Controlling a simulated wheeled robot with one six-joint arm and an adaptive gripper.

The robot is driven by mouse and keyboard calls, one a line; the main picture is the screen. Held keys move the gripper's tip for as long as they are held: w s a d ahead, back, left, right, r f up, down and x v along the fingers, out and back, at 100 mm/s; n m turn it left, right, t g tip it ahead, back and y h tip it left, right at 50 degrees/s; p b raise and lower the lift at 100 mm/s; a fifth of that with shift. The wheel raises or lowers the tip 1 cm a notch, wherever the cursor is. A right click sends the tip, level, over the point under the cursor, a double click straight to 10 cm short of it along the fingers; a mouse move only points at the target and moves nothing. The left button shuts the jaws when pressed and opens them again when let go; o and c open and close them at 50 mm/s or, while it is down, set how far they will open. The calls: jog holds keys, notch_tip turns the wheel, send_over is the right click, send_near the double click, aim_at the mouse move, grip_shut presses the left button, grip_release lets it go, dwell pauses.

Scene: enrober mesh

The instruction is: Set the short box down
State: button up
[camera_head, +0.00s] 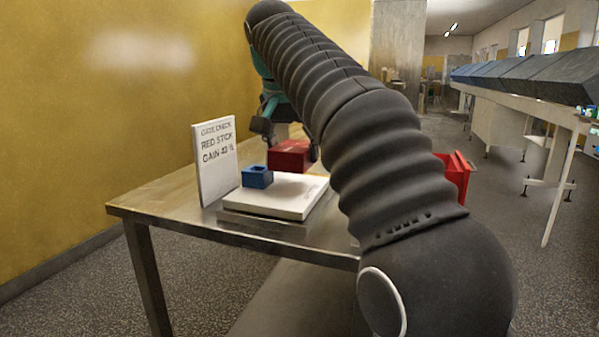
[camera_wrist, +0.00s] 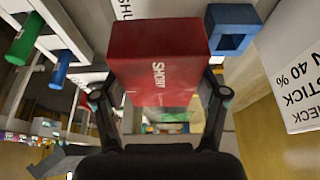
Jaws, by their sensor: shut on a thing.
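The short box is red with "SHORT" in white on its side, and it fills the upper middle of the wrist view (camera_wrist: 158,62). In the head view the red box (camera_head: 291,154) shows over the far side of a white slab on the table. My gripper (camera_head: 288,140) is shut on it, with one finger on each side in the wrist view (camera_wrist: 158,100). I cannot tell whether the box's underside touches anything. A blue block with a square hole (camera_head: 257,178) sits on the white slab (camera_head: 290,203), close beside the box; it also shows in the wrist view (camera_wrist: 234,17).
The table (camera_head: 150,207) has bare room to the left. A red bin (camera_head: 458,176) is partly hidden behind my arm. A long conveyor (camera_head: 520,110) runs along the right.

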aim_at(294, 190)
jog(key=shift+f, duration=1.15)
notch_tip(294, 190, down, 3)
jog(key=shift+r+b, duration=0.15)
jog(key=shift+b, duration=0.95)
jog(key=shift+r, duration=0.15)
jog(key=o, duration=1.1)
jog(key=p+v, duration=0.2)
jog(key=v, duration=1)
jog(key=shift+w, duration=0.1)
